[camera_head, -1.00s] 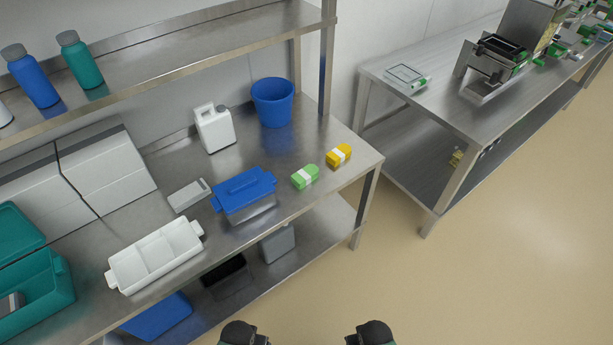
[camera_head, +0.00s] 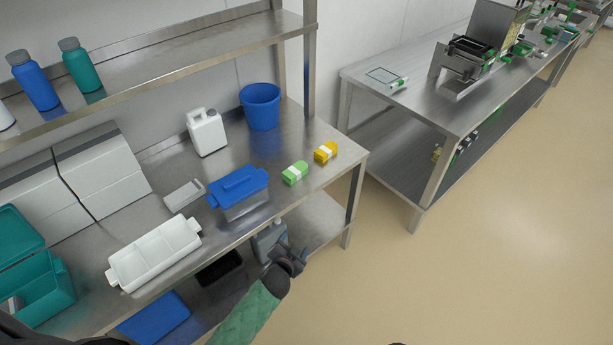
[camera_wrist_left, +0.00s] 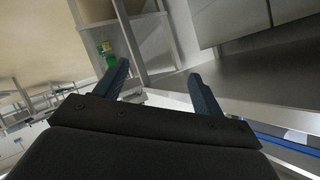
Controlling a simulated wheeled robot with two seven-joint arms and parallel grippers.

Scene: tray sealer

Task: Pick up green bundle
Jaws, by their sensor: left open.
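The green bundle (camera_head: 295,173), with a white band around it, lies on the steel table near its front right corner in the head view. A yellow bundle (camera_head: 326,152) with a white band lies just right of it. My left gripper (camera_head: 287,258) is open and empty, in front of the table's front edge and apart from the bundle. In the left wrist view its two fingers (camera_wrist_left: 162,85) are spread with nothing between them. A small green and yellow patch (camera_wrist_left: 108,55) shows beyond one finger; I cannot tell what it is. My right gripper is out of view.
A blue-lidded container (camera_head: 240,188) stands left of the green bundle. A blue bucket (camera_head: 261,106) and a white jug (camera_head: 206,132) stand behind. A white divided tray (camera_head: 155,254) is further left. A shelf (camera_head: 170,52) hangs over the table's back. Open floor lies to the right.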

